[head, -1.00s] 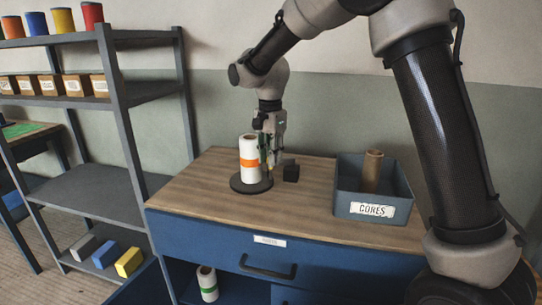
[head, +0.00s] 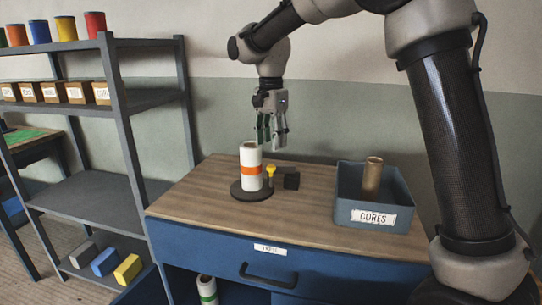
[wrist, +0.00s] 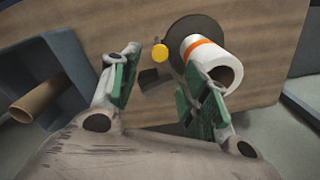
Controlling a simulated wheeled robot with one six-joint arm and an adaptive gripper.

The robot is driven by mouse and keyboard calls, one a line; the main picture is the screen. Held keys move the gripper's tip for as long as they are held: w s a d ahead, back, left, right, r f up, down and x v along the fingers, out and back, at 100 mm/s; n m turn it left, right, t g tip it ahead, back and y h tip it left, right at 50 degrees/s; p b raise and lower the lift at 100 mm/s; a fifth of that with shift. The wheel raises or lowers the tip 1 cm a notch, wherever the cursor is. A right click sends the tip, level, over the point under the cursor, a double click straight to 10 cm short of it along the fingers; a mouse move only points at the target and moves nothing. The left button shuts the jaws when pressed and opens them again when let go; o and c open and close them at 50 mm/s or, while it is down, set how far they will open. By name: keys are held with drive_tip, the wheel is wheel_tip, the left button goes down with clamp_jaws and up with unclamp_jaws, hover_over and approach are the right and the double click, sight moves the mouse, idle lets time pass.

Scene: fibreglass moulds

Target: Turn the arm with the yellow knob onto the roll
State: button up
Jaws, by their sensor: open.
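The white roll with an orange band (head: 250,170) stands upright on a round dark base (head: 246,196) on the bench. The yellow knob (head: 271,169) sits on a short stem just right of the roll, near a black block (head: 291,180). The arm under the knob is hard to make out, and I cannot tell whether it touches the roll. My gripper (head: 272,146) is open and empty above the knob and roll. In the wrist view, the knob (wrist: 159,51) and roll (wrist: 214,65) show beyond the spread fingers (wrist: 160,85).
A blue-grey bin labelled CORES (head: 343,212) with a brown tube (head: 373,175) stands on the right of the bench (head: 215,180). A shelf rack (head: 125,140) with coloured spools and boxes stands at left. Another roll with a green band (head: 207,290) is below the bench top.

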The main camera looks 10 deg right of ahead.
wheel_tip(320, 180, up, 4)
drive_tip(key=shift+r, duration=0.15)
